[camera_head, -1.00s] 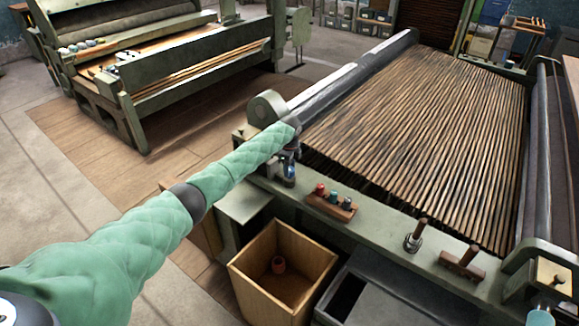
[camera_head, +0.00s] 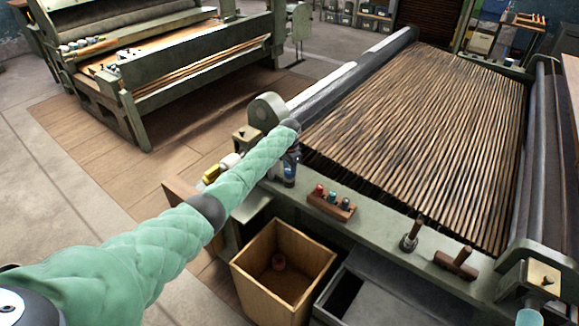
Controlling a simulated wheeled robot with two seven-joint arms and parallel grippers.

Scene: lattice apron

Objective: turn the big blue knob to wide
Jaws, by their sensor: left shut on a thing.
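The big blue knob (camera_head: 289,173) shows as a small blue patch at the left end of the machine's front rail, just below the end of my left arm. My left gripper (camera_head: 292,153) is shut on the knob. The sleeve and wrist hide most of the jaws and much of the knob, so its pointer and any marks cannot be read.
A wooden block with red and teal pegs (camera_head: 332,202) stands on the rail, right of the knob. A wooden bin (camera_head: 283,270) is below. The slatted bed (camera_head: 420,140) lies behind.

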